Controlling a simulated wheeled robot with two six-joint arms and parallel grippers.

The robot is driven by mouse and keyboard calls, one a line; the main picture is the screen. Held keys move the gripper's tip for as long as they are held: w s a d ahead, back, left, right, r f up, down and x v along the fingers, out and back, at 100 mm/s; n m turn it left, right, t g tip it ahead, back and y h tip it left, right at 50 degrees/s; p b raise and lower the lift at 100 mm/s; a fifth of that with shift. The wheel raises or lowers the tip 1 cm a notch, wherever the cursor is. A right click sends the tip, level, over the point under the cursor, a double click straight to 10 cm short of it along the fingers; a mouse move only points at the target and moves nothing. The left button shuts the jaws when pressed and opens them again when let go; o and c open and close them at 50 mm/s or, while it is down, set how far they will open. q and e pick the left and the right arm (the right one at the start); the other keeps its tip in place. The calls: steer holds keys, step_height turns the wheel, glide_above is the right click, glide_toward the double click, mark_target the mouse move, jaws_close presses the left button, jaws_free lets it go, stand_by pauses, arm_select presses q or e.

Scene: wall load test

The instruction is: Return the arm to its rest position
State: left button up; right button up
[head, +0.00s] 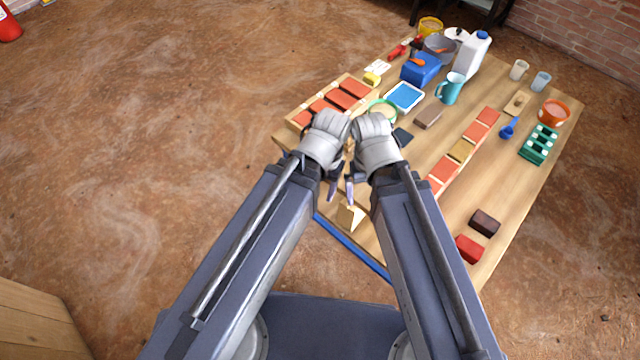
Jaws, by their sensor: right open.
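My two arms reach forward side by side from the bottom of the head view, over the near edge of the wooden table (548,190). My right gripper (351,188) is open, with nothing seen between its fingers; its wrist partly covers it. My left gripper (333,189) is close beside it on the left. Its fingers are small and mostly hidden, so I cannot tell whether it is open or shut. A pale wooden block (349,216) lies on the table just below the fingertips in the picture.
A wooden tray of red bricks (341,98) lies beyond my wrists. A row of bricks (443,170) crosses the table to the right. A blue box (421,70), white jug (472,55) and teal mug (450,88) stand farther back.

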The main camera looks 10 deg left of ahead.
steer(key=shift+r, duration=0.15)
step_height(320, 180, up, 12)
steer(key=p, duration=1.2)
